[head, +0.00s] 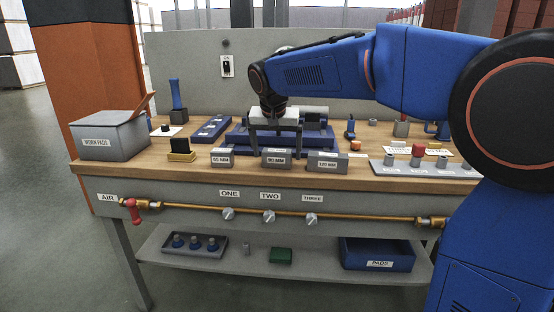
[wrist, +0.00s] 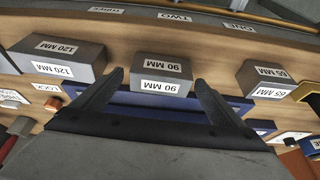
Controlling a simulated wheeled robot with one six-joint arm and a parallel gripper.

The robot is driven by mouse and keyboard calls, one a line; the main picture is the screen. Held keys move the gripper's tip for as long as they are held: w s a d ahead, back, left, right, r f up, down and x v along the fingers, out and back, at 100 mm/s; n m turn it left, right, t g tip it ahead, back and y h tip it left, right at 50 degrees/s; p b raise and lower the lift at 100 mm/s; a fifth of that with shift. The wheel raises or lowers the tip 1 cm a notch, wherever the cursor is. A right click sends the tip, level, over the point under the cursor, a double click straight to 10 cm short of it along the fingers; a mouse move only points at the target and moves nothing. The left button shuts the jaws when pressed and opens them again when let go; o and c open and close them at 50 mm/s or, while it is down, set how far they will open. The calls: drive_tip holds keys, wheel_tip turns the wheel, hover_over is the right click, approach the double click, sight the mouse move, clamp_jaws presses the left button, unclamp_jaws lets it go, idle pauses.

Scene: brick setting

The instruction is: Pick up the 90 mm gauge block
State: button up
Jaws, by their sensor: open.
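The 90 mm gauge block (head: 276,160) is a grey block with white "90 MM" labels. It stands near the front edge of the workbench, between two similar blocks. My gripper (head: 274,152) is open and points down just behind and above it. In the wrist view the same block (wrist: 161,70) shows upside down, whole and unheld. The fingertips of my gripper (wrist: 159,80) appear to its left and right, with a gap on each side. I cannot tell how far the tips are above the bench.
The 65 mm block (head: 222,158) is to the left and the 120 mm block (head: 328,163) to the right, with bare wood between. A blue fixture (head: 232,140) lies behind.

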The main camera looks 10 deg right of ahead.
drive_tip(key=shift+w+f, duration=0.2)
drive_tip(key=shift+f, duration=0.35)
drive_tip(key=c, duration=1.3)
